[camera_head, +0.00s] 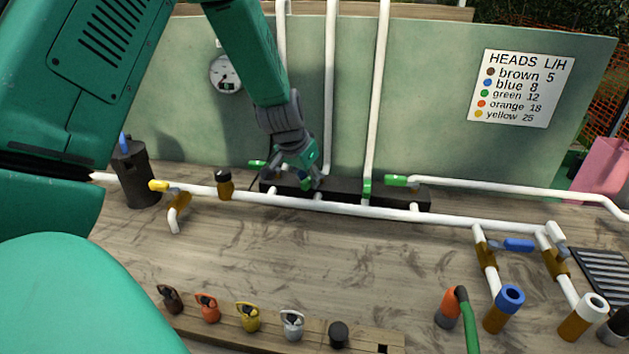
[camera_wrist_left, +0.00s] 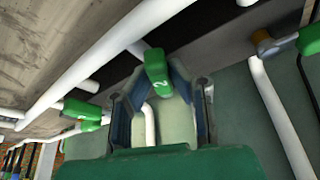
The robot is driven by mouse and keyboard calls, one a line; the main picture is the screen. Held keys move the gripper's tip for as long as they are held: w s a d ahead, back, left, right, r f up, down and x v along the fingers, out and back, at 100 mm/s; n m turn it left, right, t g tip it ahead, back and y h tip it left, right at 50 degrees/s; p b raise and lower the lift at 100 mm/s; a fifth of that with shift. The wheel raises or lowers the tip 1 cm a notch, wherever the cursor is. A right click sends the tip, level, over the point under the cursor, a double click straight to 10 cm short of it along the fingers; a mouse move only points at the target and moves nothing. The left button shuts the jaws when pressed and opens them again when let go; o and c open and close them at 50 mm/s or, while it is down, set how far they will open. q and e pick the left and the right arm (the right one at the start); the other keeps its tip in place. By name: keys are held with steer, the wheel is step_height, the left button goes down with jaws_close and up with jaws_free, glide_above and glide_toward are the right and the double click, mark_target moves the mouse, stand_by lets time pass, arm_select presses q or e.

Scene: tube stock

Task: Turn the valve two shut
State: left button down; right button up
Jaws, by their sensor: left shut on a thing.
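Valve two's green handle (camera_wrist_left: 156,70), marked with a 2, sits between the fingers of my left gripper (camera_wrist_left: 160,105) in the left wrist view. In the head view my left gripper (camera_head: 308,175) reaches down to the black block (camera_head: 345,192) on the bench and mostly hides this valve. The left gripper is shut on the handle. A green handle (camera_head: 397,181) shows to the right of it, and another green handle (camera_head: 257,163) to the left. My right gripper is out of view.
A long white pipe (camera_head: 345,209) runs in front of the block, and upright white pipes (camera_head: 377,80) rise behind it. A pressure gauge (camera_head: 226,75) is on the green panel. Blue-handled valve (camera_head: 518,245) stands at right. A wooden rack (camera_head: 365,337) with several coloured fittings lies in front.

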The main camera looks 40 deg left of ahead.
arm_select(q)
steer(key=a+m+h+p, duration=0.1)
steer(key=m, duration=0.1)
steer(key=a+m+p, duration=0.1)
steer(key=m, duration=0.1)
steer(key=shift+w+a+m+h, duration=0.1)
steer(key=shift+a+m+h, duration=0.05)
steer(key=shift+m+h, duration=0.2)
steer(key=shift+w+a+m+g+h+p, duration=0.15)
steer(key=shift+a+m+h, duration=0.2)
steer(key=shift+m, duration=0.3)
steer(key=shift+w+a+m+g+h+p, duration=0.1)
steer(key=shift+a+m+g+h+p, duration=0.15)
steer(key=shift+m, duration=0.35)
steer(key=m, duration=0.1)
steer(key=a+m, duration=0.1)
steer(key=shift+w+f+m+h, duration=0.1)
steer(key=shift+w+m+h, duration=0.2)
steer(key=shift+w+h, duration=0.05)
steer(key=shift+w+a+m+g+h+b, duration=0.35)
steer(key=shift+m+g+b, duration=0.25)
steer(key=shift+m, duration=0.6)
steer(key=shift+w+a+m, duration=0.1)
steer(key=shift+w+m, duration=0.05)
steer(key=shift+m, duration=0.25)
steer(key=shift+w, duration=0.1)
steer(key=c, duration=1.5)
jaws_free()
steer(key=shift+a, duration=0.1)
